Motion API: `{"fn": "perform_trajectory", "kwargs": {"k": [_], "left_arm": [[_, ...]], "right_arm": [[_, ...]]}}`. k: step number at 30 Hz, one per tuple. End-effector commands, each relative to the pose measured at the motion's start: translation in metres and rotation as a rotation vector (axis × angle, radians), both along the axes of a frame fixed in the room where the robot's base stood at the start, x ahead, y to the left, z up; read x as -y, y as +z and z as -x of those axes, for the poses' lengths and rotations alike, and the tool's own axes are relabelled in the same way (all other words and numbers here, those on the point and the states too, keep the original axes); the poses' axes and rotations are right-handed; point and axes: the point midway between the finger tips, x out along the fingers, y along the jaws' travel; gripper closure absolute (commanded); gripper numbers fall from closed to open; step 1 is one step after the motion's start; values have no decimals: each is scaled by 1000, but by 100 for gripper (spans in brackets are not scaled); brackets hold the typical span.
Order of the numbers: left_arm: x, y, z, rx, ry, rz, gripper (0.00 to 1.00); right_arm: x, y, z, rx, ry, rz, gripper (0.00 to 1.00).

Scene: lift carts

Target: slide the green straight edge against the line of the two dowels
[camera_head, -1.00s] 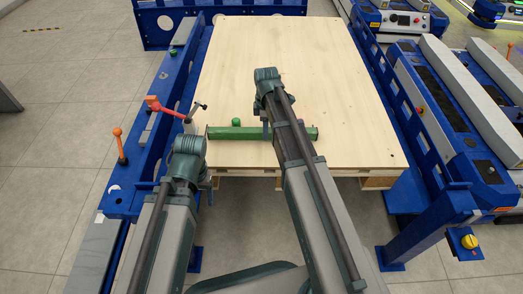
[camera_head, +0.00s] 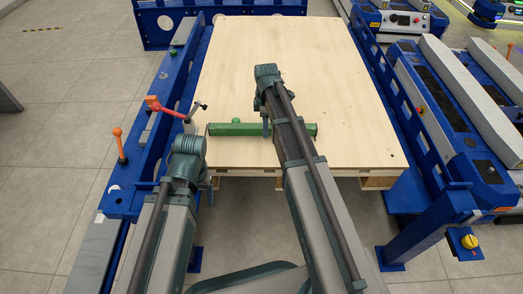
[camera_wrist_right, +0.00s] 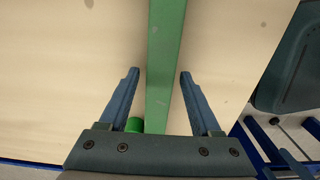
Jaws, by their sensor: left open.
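The green straight edge (camera_head: 222,130) lies across the near part of the wooden board, its middle hidden by my right arm. In the right wrist view the straight edge (camera_wrist_right: 163,90) runs between the spread fingers of my right gripper (camera_wrist_right: 160,74). A gap shows by the left finger; the right finger is very close to it. One green dowel (camera_head: 236,121) stands on its far side; it also shows in the right wrist view (camera_wrist_right: 134,124), close beside it; contact cannot be told. The second dowel is not visible. My left gripper (camera_head: 211,190) is at the board's near left corner, empty.
The wooden board (camera_head: 285,60) is clear beyond the straight edge. A blue rail (camera_head: 160,100) with a red-handled clamp (camera_head: 155,104) and an orange knob (camera_head: 118,132) runs along the left. Another blue frame (camera_head: 435,140) borders the right.

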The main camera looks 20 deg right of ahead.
Motion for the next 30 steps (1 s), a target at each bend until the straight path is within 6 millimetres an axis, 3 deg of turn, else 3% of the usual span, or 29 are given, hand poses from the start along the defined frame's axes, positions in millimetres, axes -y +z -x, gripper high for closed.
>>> {"fn": "perform_trajectory", "kwargs": {"k": [11,17,30], "left_arm": [[0,1,0,0,0,0,25],[0,11,0,0,1,-1,25],[0,71,1,-2,8,2,25]], "right_arm": [[0,1,0,0,0,0,26],[0,11,0,0,0,0,26],[0,71,0,0,0,0,26]]}}
